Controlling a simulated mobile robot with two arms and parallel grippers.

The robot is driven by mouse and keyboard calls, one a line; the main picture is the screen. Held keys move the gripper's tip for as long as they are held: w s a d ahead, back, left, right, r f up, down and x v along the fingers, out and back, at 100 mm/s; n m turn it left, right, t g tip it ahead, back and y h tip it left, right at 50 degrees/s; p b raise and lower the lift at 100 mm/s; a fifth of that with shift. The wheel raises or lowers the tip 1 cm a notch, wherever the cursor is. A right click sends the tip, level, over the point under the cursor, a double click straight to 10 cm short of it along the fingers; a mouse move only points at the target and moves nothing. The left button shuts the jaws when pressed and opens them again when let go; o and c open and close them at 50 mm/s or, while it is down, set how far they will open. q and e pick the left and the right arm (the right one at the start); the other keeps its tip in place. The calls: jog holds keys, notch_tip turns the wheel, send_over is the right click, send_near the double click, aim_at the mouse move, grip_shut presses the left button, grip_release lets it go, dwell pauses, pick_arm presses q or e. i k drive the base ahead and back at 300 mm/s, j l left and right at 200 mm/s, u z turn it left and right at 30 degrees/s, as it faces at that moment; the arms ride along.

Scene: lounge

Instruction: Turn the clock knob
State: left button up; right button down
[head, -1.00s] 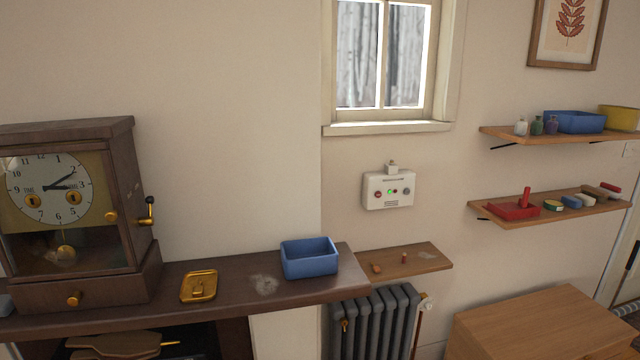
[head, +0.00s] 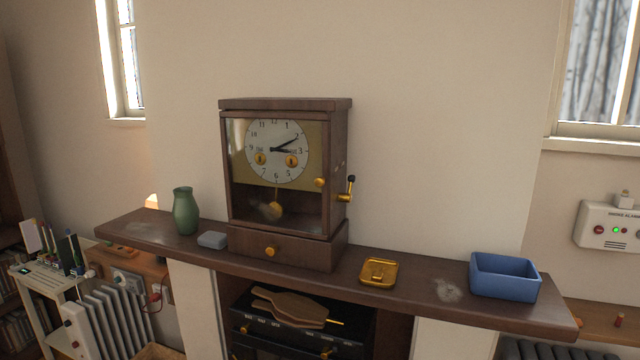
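A dark wooden clock (head: 285,185) stands upright on the mantel shelf (head: 420,295), in the middle of the head view. Its white dial (head: 275,150) sits behind a glass front, with a pendulum below. A brass knob (head: 319,182) is on the right edge of the front door. A brass crank with a black handle (head: 349,188) sticks out of the clock's right side. Another brass knob (head: 271,252) is on the drawer in the base. Neither of my grippers shows in the head view.
A white radiator (head: 108,325) stands at left, an alarm box (head: 610,229) hangs at right.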

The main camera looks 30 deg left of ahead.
aim_at(271, 251)
jog(key=u, duration=1.35)
